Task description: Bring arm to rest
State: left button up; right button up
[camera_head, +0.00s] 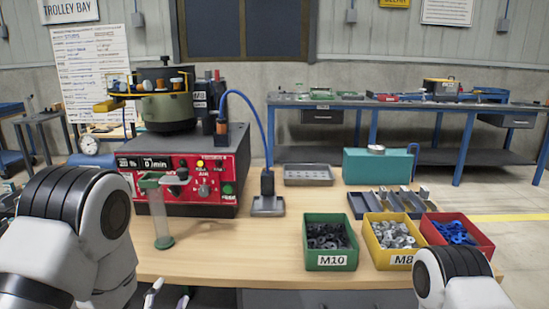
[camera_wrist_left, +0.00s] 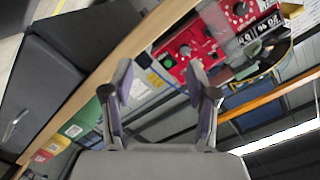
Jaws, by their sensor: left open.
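My left arm comes in at the lower left of the head view, and the tips of my left gripper (camera_head: 167,296) show at the bottom edge, low in front of the table (camera_head: 215,266). In the left wrist view my left gripper (camera_wrist_left: 160,85) has its two fingers apart with nothing held between them. That view is tilted and looks past the table edge toward the red control panel (camera_wrist_left: 188,48). Only a white and black part of my right arm shows at the lower right of the head view; its gripper is out of frame.
On the table stand the bowl feeder (camera_head: 168,108), a clear tube on a stand (camera_head: 161,218), a grey tray (camera_head: 308,175), a green bin (camera_head: 331,262), a yellow bin (camera_head: 398,262) and a red bin (camera_head: 484,246). The middle front of the table is clear.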

pick_arm(q)
jog(key=s+a+f+n+g, duration=0.1)
jog(key=s+f+n+g, duration=0.1)
jog(key=s+f+g, duration=0.7)
jog(key=s+a+f+n+g, duration=0.2)
jog(key=s+f+n, duration=0.1)
jog(key=s+f, duration=1.1)
jog(key=s+f+n+g, duration=0.4)
jog(key=s+f+g, duration=0.15)
jog(key=s, duration=0.35)
notch_tip(320, 180, up, 16)
jog(key=p, duration=1.5)
jog(key=shift+d, duration=0.4)
jog(key=shift+f, duration=0.1)
